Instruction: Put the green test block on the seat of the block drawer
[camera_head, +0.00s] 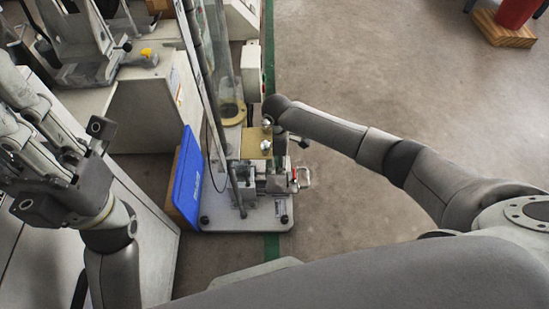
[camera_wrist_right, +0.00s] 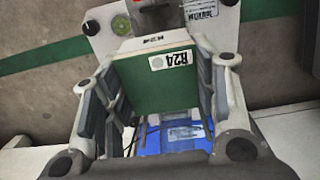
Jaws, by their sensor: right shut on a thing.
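The green test block (camera_wrist_right: 158,88) is in the right wrist view, with a green face, a pale edge and an "R24" label. My right gripper (camera_wrist_right: 158,65) has its fingers on both sides of the block and is shut on it. In the head view my right arm reaches in from the right to the test stand (camera_head: 240,215); the green block cannot be made out there. A gold-coloured square part (camera_head: 256,143) is near the arm's end. I cannot tell which part is the drawer seat. My left gripper (camera_head: 25,125) is at the far left, its jaw gap unclear.
A blue panel (camera_head: 187,180) leans along the stand's left side and seems to show below the block in the wrist view (camera_wrist_right: 178,138). Pale cabinets (camera_head: 150,105) stand at the left. Slanted rods and a clear tube rise over the stand.

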